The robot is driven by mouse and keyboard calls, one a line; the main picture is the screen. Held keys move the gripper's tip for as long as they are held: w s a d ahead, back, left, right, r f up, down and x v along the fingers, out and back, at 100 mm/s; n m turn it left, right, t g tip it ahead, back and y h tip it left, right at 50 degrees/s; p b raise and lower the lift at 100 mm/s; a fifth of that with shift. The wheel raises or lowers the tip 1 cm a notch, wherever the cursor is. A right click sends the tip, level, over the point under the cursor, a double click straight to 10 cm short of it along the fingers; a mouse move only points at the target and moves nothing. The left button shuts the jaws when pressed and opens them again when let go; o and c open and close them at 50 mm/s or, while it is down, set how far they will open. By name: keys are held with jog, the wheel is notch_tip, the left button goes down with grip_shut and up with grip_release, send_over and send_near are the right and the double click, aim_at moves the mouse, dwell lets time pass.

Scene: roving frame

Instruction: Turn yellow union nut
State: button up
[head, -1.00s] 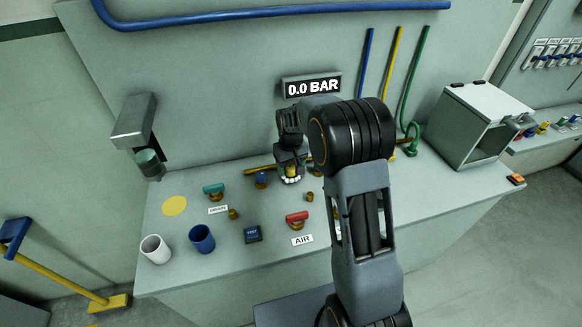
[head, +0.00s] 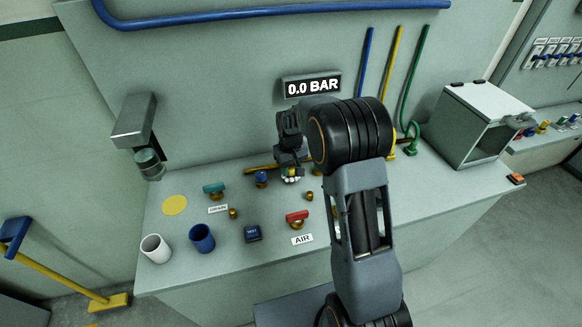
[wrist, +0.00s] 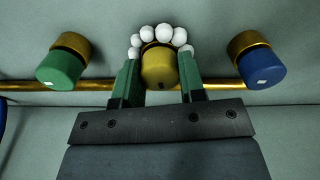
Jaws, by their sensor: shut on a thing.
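The yellow union nut (wrist: 158,68) sits on a brass pipe (wrist: 100,85) between my gripper's green fingers. My gripper (wrist: 158,75) is shut on it, one finger on each side. White beads (wrist: 163,33) form an arc around its far side. In the wrist view, a green union nut (wrist: 62,68) is to the left and a blue one (wrist: 262,69) to the right, both clear of the fingers. In the head view my gripper (head: 290,165) reaches down to the pipe and hides most of the yellow nut.
A red-handled valve (head: 297,217) stands in front by the AIR label (head: 302,239). A teal-handled valve (head: 213,188), a blue cup (head: 202,238) and a white cup (head: 156,249) are to the left. The display (head: 312,86) reads 0.0 BAR. An open-fronted box (head: 480,120) stands at right.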

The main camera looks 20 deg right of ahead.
jog(key=m+b, duration=0.1)
jog(key=m, duration=0.3)
jog(key=shift+m, duration=0.4)
jog(key=m, duration=0.5)
jog(key=shift+m+b, duration=0.3)
jog(key=shift+b, duration=0.05)
jog(key=m, duration=0.9)
jog(key=shift+b, duration=0.35)
jog(key=o, duration=0.9)
jog(key=shift+r, duration=0.1)
